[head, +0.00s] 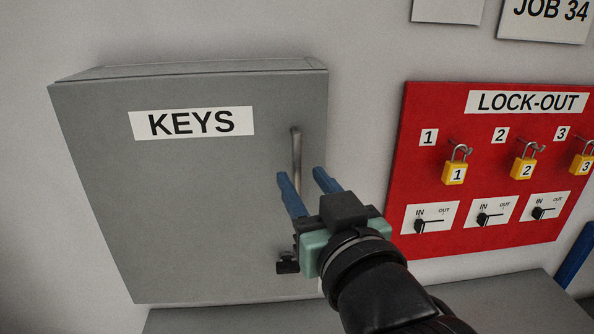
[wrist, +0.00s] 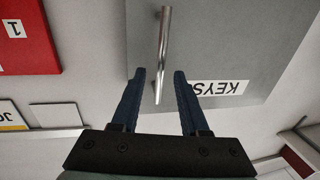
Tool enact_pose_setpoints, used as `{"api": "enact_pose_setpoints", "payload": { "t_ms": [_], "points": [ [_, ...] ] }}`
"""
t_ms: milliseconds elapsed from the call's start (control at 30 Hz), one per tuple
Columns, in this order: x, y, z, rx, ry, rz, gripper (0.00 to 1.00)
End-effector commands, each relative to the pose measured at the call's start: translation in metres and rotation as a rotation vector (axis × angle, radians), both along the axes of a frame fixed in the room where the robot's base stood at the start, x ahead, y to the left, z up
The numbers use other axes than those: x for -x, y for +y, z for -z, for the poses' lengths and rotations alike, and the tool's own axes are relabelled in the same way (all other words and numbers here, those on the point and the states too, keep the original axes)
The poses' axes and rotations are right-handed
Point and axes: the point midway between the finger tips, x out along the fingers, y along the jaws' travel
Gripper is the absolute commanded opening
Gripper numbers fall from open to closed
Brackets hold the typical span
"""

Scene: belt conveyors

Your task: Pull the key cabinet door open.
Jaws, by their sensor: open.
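The grey key cabinet (head: 190,210) hangs on the wall at the left of the head view, with a white KEYS label (head: 192,123) on its door. The door looks shut. A vertical metal bar handle (head: 297,150) stands near the door's right edge. My gripper (head: 302,175) is open and empty, with blue fingers one on each side of the handle's lower part as seen in the head view. In the wrist view the handle (wrist: 163,50) runs down between the open fingers (wrist: 160,74). I cannot tell whether either finger touches it.
A red LOCK-OUT board (head: 478,230) with yellow padlocks (head: 455,173) and black switches is on the wall to the right of the cabinet. A grey surface (head: 500,300) lies below. The JOB 34 sign (head: 545,15) is at upper right. Bare wall separates cabinet and board.

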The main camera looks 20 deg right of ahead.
Motion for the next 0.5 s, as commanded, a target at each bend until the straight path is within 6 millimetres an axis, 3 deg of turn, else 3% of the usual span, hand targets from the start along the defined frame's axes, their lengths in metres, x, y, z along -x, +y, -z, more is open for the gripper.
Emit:
{"api": "enact_pose_setpoints", "payload": {
  "t_ms": [200,500],
  "points": [
    [-0.029,-0.002,-0.002,0.001,0.001,-0.001,0.44],
    [-0.037,-0.002,0.0,0.002,-0.001,-0.001,0.44]
  ]
}}
